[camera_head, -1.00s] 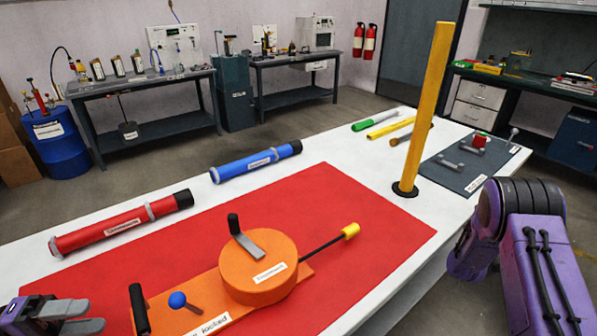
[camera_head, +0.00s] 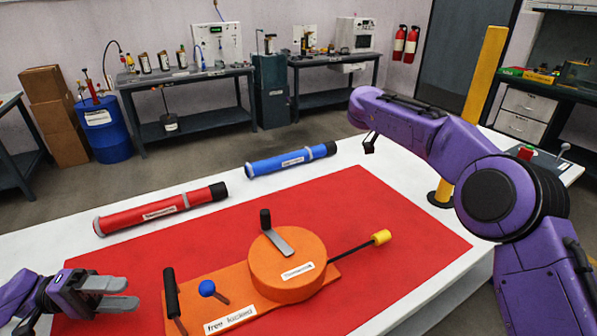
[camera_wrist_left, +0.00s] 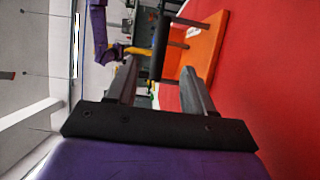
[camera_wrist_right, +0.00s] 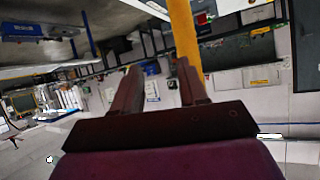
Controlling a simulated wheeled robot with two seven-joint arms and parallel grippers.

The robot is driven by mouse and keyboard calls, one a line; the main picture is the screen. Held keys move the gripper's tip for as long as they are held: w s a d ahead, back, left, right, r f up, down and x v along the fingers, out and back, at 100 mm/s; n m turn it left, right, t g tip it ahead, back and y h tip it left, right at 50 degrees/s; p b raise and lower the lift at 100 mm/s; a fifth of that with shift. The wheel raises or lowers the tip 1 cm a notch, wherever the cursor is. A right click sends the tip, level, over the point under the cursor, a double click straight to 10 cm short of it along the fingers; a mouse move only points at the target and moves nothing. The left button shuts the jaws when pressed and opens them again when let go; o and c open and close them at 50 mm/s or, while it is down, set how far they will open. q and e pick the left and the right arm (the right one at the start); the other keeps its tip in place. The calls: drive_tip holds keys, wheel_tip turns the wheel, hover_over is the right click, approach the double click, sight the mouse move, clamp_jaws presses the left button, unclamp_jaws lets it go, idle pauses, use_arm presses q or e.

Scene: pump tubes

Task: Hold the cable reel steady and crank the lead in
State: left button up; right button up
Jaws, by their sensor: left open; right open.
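The orange cable reel (camera_head: 287,265) sits on an orange base on the red mat (camera_head: 400,240). A grey crank arm with a black knob (camera_head: 265,219) lies on its top. A lead with a yellow end (camera_head: 381,237) sticks out to the right. A black upright handle (camera_head: 171,292) and a blue-balled lever (camera_head: 207,288) stand on the base's left. My left gripper (camera_head: 132,293) is open and empty, left of the black handle; the handle (camera_wrist_left: 160,47) shows ahead, between the fingers in the left wrist view. My right gripper (camera_wrist_right: 158,78) is open and empty, raised beyond the reel.
A red tube (camera_head: 160,211) and a blue tube (camera_head: 290,160) lie on the white table behind the mat. A yellow post (camera_head: 486,80) stands at the right, partly behind my right arm.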

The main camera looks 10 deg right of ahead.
sight(172, 295)
use_arm(q)
drive_tip(key=shift+a+f, duration=0.1)
drive_tip(key=shift+a, duration=0.05)
drive_tip(key=d, duration=1)
drive_tip(key=shift+s+d, duration=0.3)
drive_tip(key=shift+d, duration=0.05)
use_arm(e)
drive_tip(key=s+a+n+y, duration=0.2)
drive_tip(key=a+y, duration=0.2)
drive_tip(key=a, duration=0.9)
drive_tip(key=s+a+f+n+y, duration=0.1)
drive_tip(key=s+a+n+y, duration=0.1)
drive_tip(key=a, duration=1.1)
drive_tip(key=s+a+n+y, duration=0.2)
drive_tip(key=a+y, duration=0.4)
drive_tip(key=a, duration=0.8)
drive_tip(key=shift+s+f+n, duration=0.15)
drive_tip(key=shift+s+n, duration=0.15)
drive_tip(key=shift+s, duration=0.35)
